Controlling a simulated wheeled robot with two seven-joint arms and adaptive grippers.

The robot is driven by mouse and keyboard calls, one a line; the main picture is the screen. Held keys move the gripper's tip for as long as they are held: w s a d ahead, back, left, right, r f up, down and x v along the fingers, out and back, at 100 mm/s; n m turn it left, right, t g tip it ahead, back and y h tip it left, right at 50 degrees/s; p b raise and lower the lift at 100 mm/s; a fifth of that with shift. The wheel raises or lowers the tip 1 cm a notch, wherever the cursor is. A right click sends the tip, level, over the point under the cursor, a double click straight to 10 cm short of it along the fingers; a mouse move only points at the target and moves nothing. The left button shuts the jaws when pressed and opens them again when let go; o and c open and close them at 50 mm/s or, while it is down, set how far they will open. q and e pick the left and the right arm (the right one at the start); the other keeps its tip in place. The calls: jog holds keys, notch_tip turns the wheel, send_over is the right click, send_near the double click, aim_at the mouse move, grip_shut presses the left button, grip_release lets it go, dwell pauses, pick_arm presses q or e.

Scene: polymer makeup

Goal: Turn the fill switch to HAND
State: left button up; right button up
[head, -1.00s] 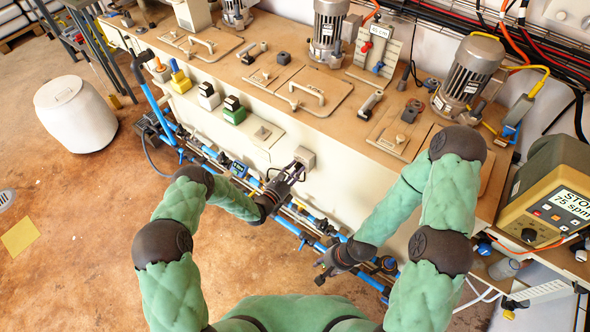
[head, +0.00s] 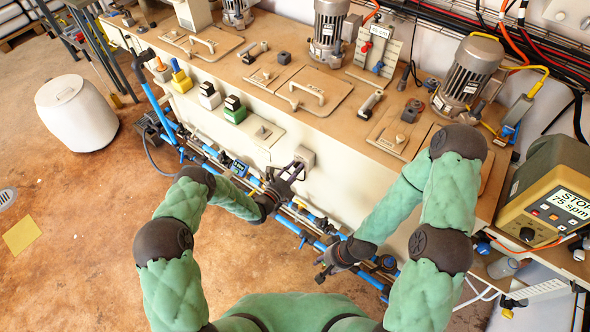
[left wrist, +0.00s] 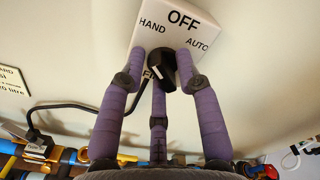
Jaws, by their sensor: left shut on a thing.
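The fill switch is a box with a white face (left wrist: 178,30) on the cream tank wall, marked HAND at left, OFF at top and AUTO at right. Its black knob (left wrist: 161,72) has a pale mark, but fingers crowd it and I cannot tell its exact position. The box also shows in the head view (head: 305,158). My left gripper (head: 292,170) is at the switch, its purple fingers (left wrist: 160,80) around the knob and shut on it. The FILL label is partly hidden by a finger. My right gripper (head: 322,272) hangs low near the blue pipes, apart from the switch; its jaw state is unclear.
Blue pipes (head: 311,238) run along the tank's foot below the switch. The tank top (head: 270,70) carries hatches, motors and loose tools. A yellow pump controller (head: 545,205) stands at right. A white drum (head: 76,113) stands on the floor at left, with open floor around it.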

pick_arm(q)
jog(key=shift+w+a, duration=0.15)
jog(key=shift+a, duration=0.1)
jog(key=o, duration=0.9)
jog(key=shift+f, duration=0.1)
jog(key=v, duration=1.2)
